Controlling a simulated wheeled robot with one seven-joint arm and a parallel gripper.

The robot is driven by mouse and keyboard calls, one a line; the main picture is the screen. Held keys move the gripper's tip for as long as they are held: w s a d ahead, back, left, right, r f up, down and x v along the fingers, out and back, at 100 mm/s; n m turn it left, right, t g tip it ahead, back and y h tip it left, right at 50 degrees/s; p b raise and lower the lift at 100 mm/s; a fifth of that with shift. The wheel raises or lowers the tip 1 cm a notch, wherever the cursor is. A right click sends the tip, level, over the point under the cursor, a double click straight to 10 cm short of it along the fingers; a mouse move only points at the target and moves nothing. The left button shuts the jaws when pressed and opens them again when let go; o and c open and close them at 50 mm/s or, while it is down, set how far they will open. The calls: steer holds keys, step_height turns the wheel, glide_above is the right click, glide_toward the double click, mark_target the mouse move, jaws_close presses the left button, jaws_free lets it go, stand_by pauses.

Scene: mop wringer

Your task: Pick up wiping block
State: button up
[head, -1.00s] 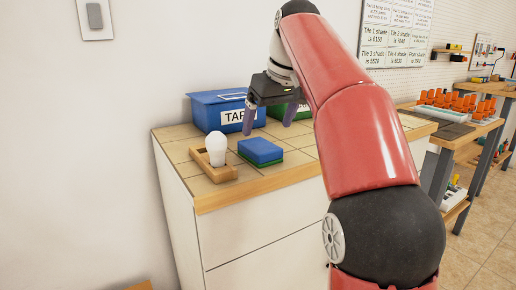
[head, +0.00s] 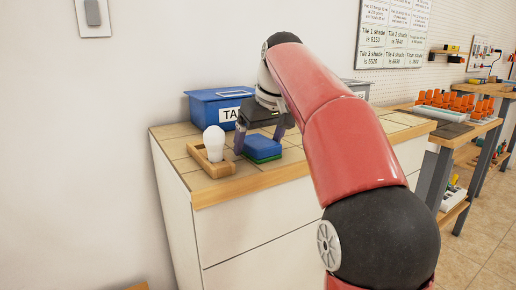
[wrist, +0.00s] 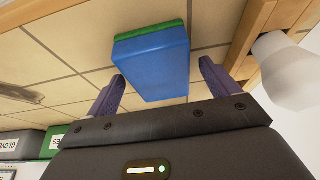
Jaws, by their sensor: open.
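The wiping block (head: 262,147) is blue on top with a green layer beneath. It lies on the tiled top of the white cabinet, right of the white bulb in its wooden holder. My gripper (head: 262,137) is open above the block, with one purple finger near each side of it. In the wrist view my gripper (wrist: 160,85) has its fingers spread and the block (wrist: 153,65) shows between and beyond the fingertips. No contact is clear. My arm hides part of the cabinet top behind the block.
The bulb (head: 214,142) stands in the wooden holder (head: 212,168) close to the left finger. A blue bin (head: 212,105) stands behind, near the wall. The cabinet's wooden front edge (head: 240,190) is just in front. Free tile (head: 178,148) lies left of the holder.

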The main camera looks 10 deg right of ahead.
steer(key=shift+f, duration=0.2)
steer(key=shift+c, duration=0.5)
steer(key=c, duration=1)
